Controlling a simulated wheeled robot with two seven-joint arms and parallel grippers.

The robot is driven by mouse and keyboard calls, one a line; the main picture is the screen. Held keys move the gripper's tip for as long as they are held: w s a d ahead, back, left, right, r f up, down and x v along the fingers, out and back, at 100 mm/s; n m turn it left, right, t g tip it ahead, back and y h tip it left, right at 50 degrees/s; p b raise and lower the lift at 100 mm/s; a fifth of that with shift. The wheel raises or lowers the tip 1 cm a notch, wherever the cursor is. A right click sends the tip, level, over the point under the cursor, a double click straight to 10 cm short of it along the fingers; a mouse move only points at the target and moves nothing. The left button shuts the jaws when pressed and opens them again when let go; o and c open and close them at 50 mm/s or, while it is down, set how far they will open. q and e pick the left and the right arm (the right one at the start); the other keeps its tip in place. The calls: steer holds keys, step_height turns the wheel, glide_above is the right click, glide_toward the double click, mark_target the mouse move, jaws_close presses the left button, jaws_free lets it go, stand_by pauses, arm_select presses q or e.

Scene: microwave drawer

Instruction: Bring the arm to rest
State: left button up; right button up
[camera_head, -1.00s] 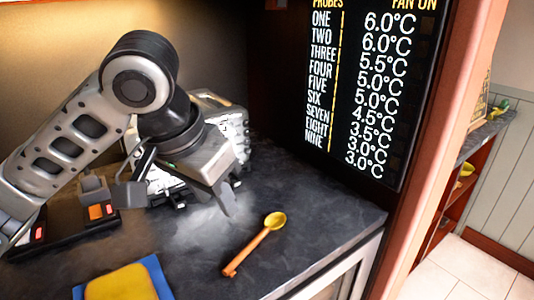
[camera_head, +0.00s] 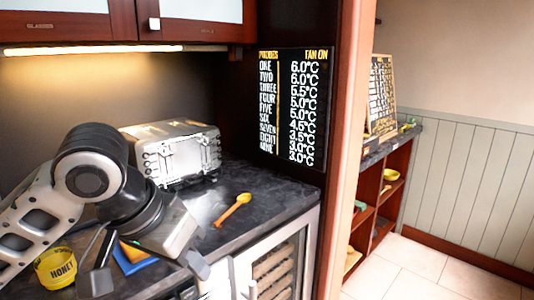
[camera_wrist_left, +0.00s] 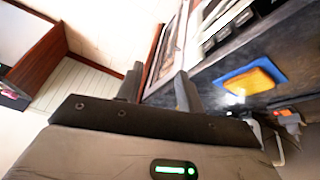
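My left gripper (camera_head: 146,270) reaches in from the left in the head view and hangs over the front part of the dark counter (camera_head: 285,190). Its two fingers are apart, with nothing visible between them. In the left wrist view the fingers (camera_wrist_left: 159,88) also stand apart and empty, with the counter front and its items beyond to the right. My right gripper cannot be made out.
A silver appliance (camera_head: 180,150) stands at the back of the counter. A yellow-and-orange spoon (camera_head: 232,210) lies in front of it. A yellow honey jar (camera_head: 56,268) and a blue-and-yellow sponge (camera_head: 134,257) are near my left arm. Floor (camera_head: 410,275) at right is clear.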

arm_select(q)
steer(key=w+d+f+n+t+h, duration=0.1)
steer(key=w+d+f+h, duration=0.15)
steer(key=f, duration=0.55)
steer(key=w+d+f+n+t+h, duration=0.15)
steer(key=d+f, duration=0.25)
steer(key=f, duration=0.4)
arm_select(e)
steer(key=shift+w+d, duration=0.1)
steer(key=shift+w, duration=0.5)
arm_select(q)
steer(key=s+a+f+t+y, duration=0.2)
steer(key=s+a+f, duration=0.2)
steer(key=s+f, duration=0.3)
steer(key=s+a+f+t+y, duration=0.2)
steer(key=s+a+f, duration=0.3)
steer(key=f, duration=0.5)
steer(key=shift+s+a+f, duration=0.3)
steer(key=shift+s, duration=0.9)
arm_select(e)
steer(key=shift+c, duration=0.2)
